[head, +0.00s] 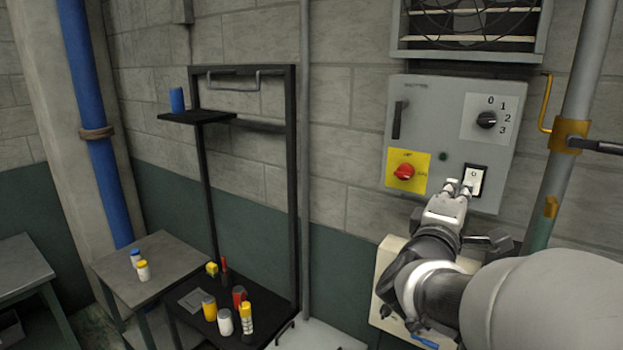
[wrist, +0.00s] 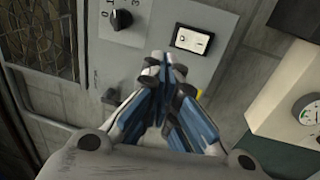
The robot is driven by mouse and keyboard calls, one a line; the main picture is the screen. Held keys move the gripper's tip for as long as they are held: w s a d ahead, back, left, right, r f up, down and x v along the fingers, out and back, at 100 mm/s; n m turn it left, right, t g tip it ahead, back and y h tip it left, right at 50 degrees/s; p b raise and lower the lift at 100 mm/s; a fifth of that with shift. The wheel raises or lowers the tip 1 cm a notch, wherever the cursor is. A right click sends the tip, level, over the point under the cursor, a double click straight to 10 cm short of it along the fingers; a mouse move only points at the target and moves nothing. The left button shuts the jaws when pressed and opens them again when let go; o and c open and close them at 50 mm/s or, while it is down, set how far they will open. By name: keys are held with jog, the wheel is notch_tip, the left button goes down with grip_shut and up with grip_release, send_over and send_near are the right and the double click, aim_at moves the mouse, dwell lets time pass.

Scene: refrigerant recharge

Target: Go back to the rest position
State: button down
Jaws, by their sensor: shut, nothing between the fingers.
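My gripper (head: 459,187) is shut and empty. It is in front of the lower right part of the grey control panel (head: 440,112), close to the black-framed rocker switch (head: 476,181). In the wrist view the fingertips of my gripper (wrist: 164,62) are together, just below the white rocker switch (wrist: 192,40). I cannot tell whether the fingertips touch the panel. The panel also bears a rotary knob (head: 486,119) with numbers and a red knob (head: 404,171) on a yellow plate.
A black stand (head: 291,170) holds a blue cylinder (head: 177,100) on its shelf and several bottles on its base. A grey table (head: 185,262) with two small bottles stands left. A vertical pipe (head: 575,110) with a yellow collar is right of the panel. A fan unit (head: 470,58) is above.

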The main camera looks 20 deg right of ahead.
jog(key=a+f+m+y+b, duration=0.1)
jog(key=a+f+y+b, duration=1.2)
jog(key=a+f, duration=0.75)
jog(key=s+a+f+m+g+y+b, duration=0.1)
jog(key=s+a+f+m+g+b, duration=0.1)
jog(key=s+f+b, duration=0.4)
jog(key=s+a+f+m+g+b, duration=0.2)
jog(key=s+f+m+g+b, duration=0.3)
jog(key=s+f, duration=1)
notch_tip(320, 180, down, 5)
jog(key=shift+s+a+f+g+y+b, duration=0.2)
jog(key=shift+s+g+y+b, duration=0.3)
jog(key=shift+b, duration=0.65)
jog(key=c, duration=2.3)
grip_release()
jog(key=shift+w, duration=0.2)
